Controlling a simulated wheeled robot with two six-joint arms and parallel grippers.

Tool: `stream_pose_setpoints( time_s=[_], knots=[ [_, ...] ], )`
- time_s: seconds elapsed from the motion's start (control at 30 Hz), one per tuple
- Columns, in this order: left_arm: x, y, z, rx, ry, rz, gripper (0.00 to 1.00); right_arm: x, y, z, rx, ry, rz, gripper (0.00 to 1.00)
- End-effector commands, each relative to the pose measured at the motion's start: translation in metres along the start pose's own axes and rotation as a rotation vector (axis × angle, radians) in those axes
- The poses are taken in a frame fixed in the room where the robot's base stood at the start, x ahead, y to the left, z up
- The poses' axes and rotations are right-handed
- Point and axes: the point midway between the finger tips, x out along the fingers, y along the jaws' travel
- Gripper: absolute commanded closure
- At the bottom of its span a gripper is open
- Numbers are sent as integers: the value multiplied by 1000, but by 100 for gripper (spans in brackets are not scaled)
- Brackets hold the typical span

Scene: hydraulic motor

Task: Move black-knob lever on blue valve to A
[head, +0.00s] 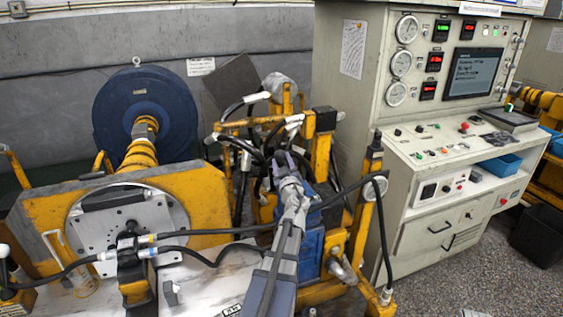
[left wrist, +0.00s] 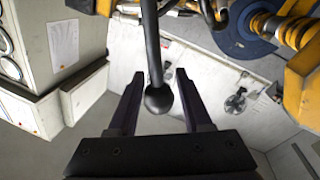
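My left gripper (head: 284,163) reaches up from the bottom middle of the head view, in front of the yellow frame and hoses. In the left wrist view my left gripper (left wrist: 160,82) is open, with one dark finger on each side of the lever. The black knob (left wrist: 158,98) hangs at the end of a dark lever rod (left wrist: 151,45), between the fingers with gaps to both sides. The blue valve body (head: 312,258) shows partly behind my arm in the head view. The lever and position A cannot be made out there. My right gripper is not in view.
A grey control cabinet (head: 352,100) with gauges and a screen stands right of the valve. A yellow motor stand (head: 200,192) with a silver plate is at left, with black hoses (head: 215,262) crossing in front. The floor (head: 455,272) at right is mostly clear.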

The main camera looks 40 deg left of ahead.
Motion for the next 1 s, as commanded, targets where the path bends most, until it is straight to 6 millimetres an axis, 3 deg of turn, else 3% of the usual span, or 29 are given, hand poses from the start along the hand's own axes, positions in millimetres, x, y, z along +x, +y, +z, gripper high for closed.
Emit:
stream_pose_setpoints(
  time_s=[0.5,1.0],
  knots=[
    [-72,-2,0,1,1,-1,52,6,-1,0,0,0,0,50],
    [-73,-1,0,1,1,-2,52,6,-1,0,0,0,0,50]
  ],
)
